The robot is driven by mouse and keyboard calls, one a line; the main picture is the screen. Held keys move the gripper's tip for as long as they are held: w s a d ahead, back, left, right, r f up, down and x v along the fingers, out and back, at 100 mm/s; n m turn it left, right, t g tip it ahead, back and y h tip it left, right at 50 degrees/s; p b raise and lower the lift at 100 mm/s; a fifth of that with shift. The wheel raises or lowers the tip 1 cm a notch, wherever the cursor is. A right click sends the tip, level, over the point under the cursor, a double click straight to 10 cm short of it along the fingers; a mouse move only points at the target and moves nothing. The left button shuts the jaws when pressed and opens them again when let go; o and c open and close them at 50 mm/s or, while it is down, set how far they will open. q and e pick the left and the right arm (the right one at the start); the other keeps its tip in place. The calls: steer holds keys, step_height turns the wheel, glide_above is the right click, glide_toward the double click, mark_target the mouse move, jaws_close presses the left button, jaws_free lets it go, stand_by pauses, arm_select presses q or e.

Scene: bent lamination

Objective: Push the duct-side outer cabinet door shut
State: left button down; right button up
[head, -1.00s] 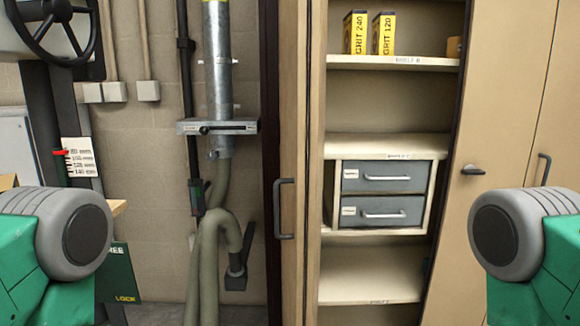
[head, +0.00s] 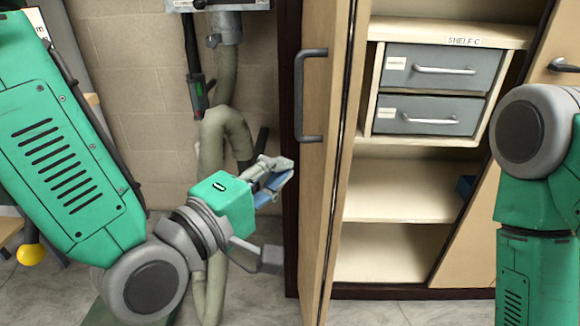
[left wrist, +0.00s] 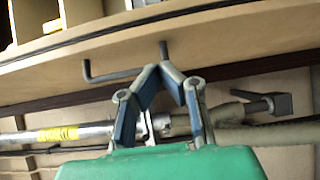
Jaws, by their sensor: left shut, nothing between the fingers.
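The duct-side cabinet door (head: 318,190) stands open, seen nearly edge-on at the left of the cabinet opening. Its outer face, with a dark bar handle (head: 303,95), is turned to the left. My left gripper (head: 284,172) is shut and empty, on the left of this face, lower than the handle. In the left wrist view the shut fingertips (left wrist: 170,68) point toward the door panel (left wrist: 230,50) near its handle (left wrist: 120,76). I cannot tell whether they touch the door. My right arm shows at the right edge; its gripper is not in view.
The cabinet interior has shelves (head: 395,190) and two grey drawers (head: 430,115). Another tan door (head: 465,250) is at the right. A hose (head: 222,130) hangs by the wall behind my left gripper. A yellow ball knob (head: 31,254) is at the lower left.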

mark_target(322, 139)
arm_select(q)
steer(key=b+x, duration=0.2)
steer(key=x, duration=0.6)
steer(key=shift+w+a+f, duration=0.15)
steer(key=shift+w+f, duration=0.05)
steer(key=shift+w, duration=0.1)
steer(key=shift+w+d, duration=0.2)
steer(key=shift+d, duration=0.15)
steer(key=shift+a, duration=0.3)
